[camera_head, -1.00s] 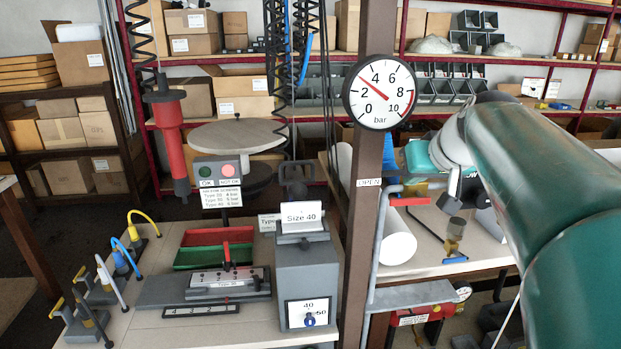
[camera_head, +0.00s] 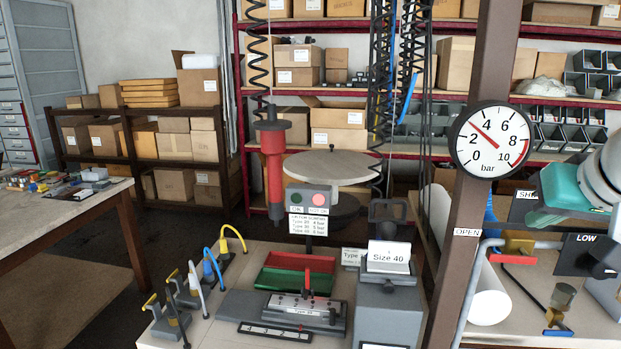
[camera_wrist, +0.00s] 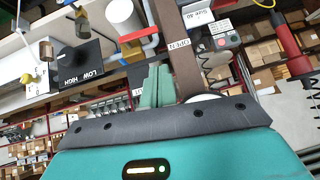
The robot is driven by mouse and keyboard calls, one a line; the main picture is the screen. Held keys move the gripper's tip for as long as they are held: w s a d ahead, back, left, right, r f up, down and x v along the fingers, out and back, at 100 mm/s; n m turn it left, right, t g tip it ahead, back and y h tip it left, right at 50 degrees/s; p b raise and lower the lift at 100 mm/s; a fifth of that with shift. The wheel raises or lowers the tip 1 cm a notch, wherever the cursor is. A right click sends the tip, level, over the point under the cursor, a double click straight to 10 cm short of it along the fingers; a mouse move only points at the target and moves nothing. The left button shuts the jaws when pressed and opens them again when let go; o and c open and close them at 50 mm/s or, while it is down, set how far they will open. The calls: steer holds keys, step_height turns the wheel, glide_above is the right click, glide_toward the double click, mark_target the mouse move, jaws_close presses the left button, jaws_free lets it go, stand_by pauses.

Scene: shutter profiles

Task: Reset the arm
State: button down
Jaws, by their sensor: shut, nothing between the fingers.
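My arm shows only at the right edge of the head view, as a pale link (camera_head: 603,165) and a teal part (camera_head: 567,190). My gripper's fingertips cannot be made out there. In the wrist view, the green fingers of my gripper (camera_wrist: 157,88) are together and empty, beyond the dark edge of the teal hand. They appear in front of the brown post (camera_wrist: 178,50), with no clear contact.
The brown post (camera_head: 468,210) carries a pressure gauge (camera_head: 492,140) reading about 3 bar. A black LOW/HIGH box (camera_wrist: 78,65) is near my arm. The workbench (camera_head: 250,258) holds a Size 40 device (camera_head: 388,275) and several coloured-handled tools.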

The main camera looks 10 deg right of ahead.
steer(key=s+a+f+n+g, duration=0.1)
steer(key=s+a+f, duration=0.1)
steer(key=a+f, duration=0.9)
steer(key=s+a+f+n+g+y, duration=0.1)
steer(key=s+a+f+n+g, duration=0.1)
steer(key=a+f, duration=0.8)
step_height(320, 180, down, 4)
steer(key=shift+s+a+r+n, duration=0.2)
steer(key=shift+s+a+n, duration=0.15)
steer(key=shift+s, duration=0.2)
steer(key=shift+d, duration=0.1)
